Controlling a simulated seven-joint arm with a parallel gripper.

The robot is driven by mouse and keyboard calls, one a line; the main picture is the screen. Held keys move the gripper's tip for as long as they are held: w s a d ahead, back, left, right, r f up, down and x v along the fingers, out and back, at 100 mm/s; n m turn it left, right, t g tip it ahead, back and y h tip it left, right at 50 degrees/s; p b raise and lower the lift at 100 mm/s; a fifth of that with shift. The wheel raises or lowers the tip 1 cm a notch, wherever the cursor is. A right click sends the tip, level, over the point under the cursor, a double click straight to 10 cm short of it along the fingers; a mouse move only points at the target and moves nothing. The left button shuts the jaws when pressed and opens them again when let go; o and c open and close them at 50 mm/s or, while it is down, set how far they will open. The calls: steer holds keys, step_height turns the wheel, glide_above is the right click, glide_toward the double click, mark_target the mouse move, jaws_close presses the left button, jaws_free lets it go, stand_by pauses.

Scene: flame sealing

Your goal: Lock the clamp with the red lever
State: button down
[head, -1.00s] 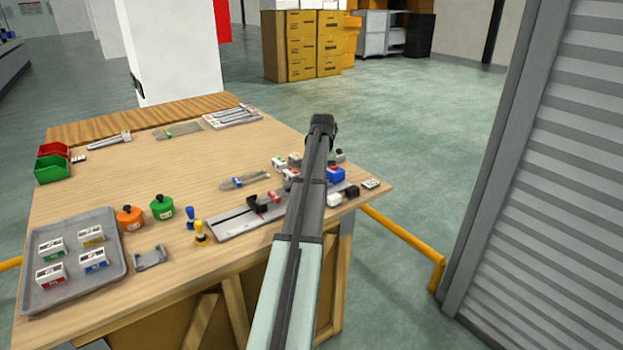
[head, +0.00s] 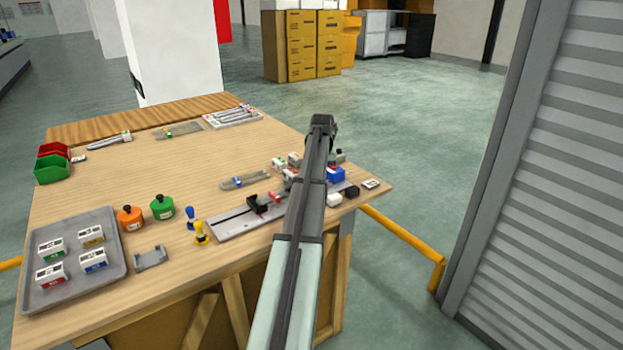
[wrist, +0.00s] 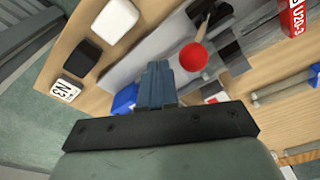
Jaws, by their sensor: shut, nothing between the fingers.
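In the head view my arm covers the gripper and part of the long grey fixture rail (head: 225,222). A black block (head: 257,204) with a red part beside it stands on that rail. I cannot tell the clamp's state.
A blue block (head: 337,174) and a white block (head: 333,198) stand near the arm. A black block (wrist: 83,54) lies near the table edge. Yellow and blue pegs, orange and green pots, and a grey tray (head: 117,238) are to the left.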

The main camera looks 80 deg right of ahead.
steer(key=shift+w+a, duration=0.4)
steer(key=shift+a, duration=0.05)
steer(key=shift+w+a+r, duration=0.4)
steer(key=shift+w+a, duration=0.2)
steer(key=shift+w, duration=0.05)
stand_by(0.3)
stand_by(0.3)
